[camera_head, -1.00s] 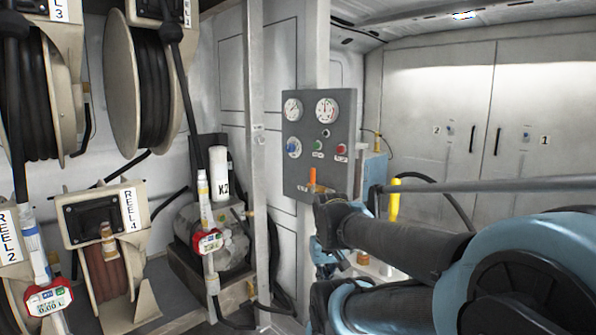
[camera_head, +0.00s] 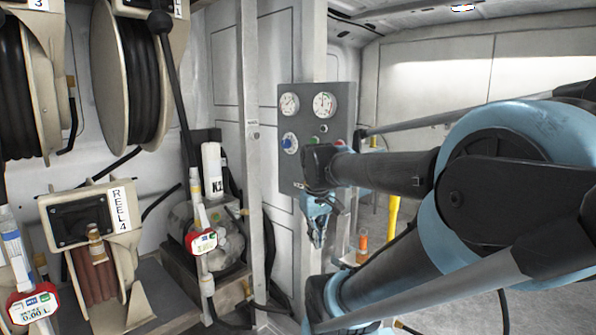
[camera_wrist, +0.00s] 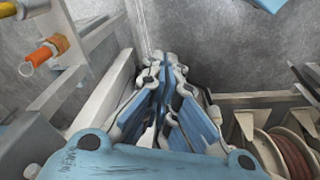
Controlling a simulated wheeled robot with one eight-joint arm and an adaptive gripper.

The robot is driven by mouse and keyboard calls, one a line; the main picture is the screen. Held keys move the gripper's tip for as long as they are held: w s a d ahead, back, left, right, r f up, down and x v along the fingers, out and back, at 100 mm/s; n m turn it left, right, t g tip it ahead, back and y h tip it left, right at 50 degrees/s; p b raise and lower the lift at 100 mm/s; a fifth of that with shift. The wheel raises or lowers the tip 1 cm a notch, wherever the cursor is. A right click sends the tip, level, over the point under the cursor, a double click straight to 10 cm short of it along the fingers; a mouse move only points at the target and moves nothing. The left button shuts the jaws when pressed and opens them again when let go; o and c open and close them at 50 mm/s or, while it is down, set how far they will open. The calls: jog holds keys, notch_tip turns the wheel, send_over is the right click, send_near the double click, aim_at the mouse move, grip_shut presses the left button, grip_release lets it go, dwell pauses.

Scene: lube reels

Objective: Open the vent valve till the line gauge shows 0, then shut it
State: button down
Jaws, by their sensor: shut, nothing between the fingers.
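The grey control panel (camera_head: 296,171) stands on the post in the middle of the head view. It carries two round white gauges, a left one (camera_head: 289,104) and a larger right one (camera_head: 325,105). Their needles are too small to read surely, and I cannot tell which is the line gauge. A blue knob (camera_head: 290,143) sits below the left gauge. My wrist hides the panel's lower right, and no vent valve shows clearly there. My gripper (camera_head: 318,244) is shut and empty, pointing down beside the panel's lower edge; its closed fingers also show in the wrist view (camera_wrist: 168,66).
An orange fitting (camera_head: 362,246) and a yellow cylinder (camera_head: 394,211) stand right of my gripper. An orange cylinder (camera_wrist: 47,50) shows at the wrist view's upper left. Hose reels (camera_head: 135,80) fill the left side. A white K2 canister (camera_head: 211,170) stands left of the post.

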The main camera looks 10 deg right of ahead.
jog(key=w+a+r+n+g+h, duration=0.15)
jog(key=w+r+n, duration=0.25)
jog(key=w+r, duration=0.55)
jog(key=w+a+r+n, duration=0.3)
jog(key=w+r, duration=0.3)
jog(key=w, duration=0.6)
jog(key=w+a+r+n+g+h, duration=0.15)
jog(key=w+r+n, duration=0.25)
jog(key=w+r, duration=0.5)
jog(key=w+d+x, duration=0.1)
jog(key=d+x, duration=0.1)
jog(key=x, duration=1)
jog(key=shift+d+y, duration=0.15)
jog(key=shift+y, duration=0.25)
jog(key=shift+s+t, duration=0.15)
jog(key=shift+t, duration=0.15)
jog(key=shift+s, duration=0.1)
